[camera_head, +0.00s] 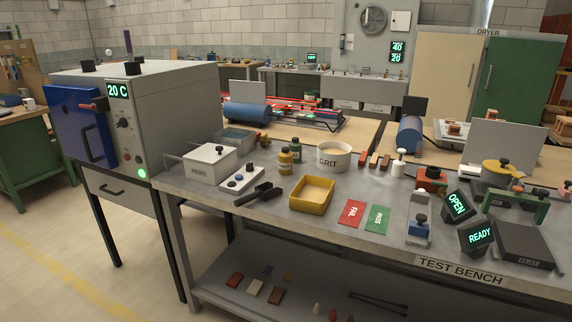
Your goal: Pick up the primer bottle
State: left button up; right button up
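Two small bottles stand upright near the back edge of the test bench. One is mustard yellow (285,163) with a dark cap and a pale label. The other is dark green (296,150), just behind it to the right. The label print is too small to read, so I cannot tell which is the primer bottle. Neither of my grippers is in view.
The grey test bench (330,222) also holds a white GRIT tub (333,157), a yellow tray (312,194), a black scoop-like tool (259,195), a lidded white box (209,163) and a switch panel (242,178). An oven (180,105) stands at left.

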aim_at(285, 158)
jog(key=i+j+z, duration=0.1)
jog(key=z, duration=0.35)
jog(key=i+j+z, duration=0.15)
jog(key=z, duration=0.25)
jog(key=i+j+z, duration=0.1)
jog(key=z, duration=0.35)
jog(key=i+j+z, duration=0.1)
jog(key=j, duration=0.3)
jog(key=i+j+z, duration=0.1)
jog(key=j, duration=0.25)
jog(key=i+j+z, duration=0.1)
jog(key=j, duration=0.3)
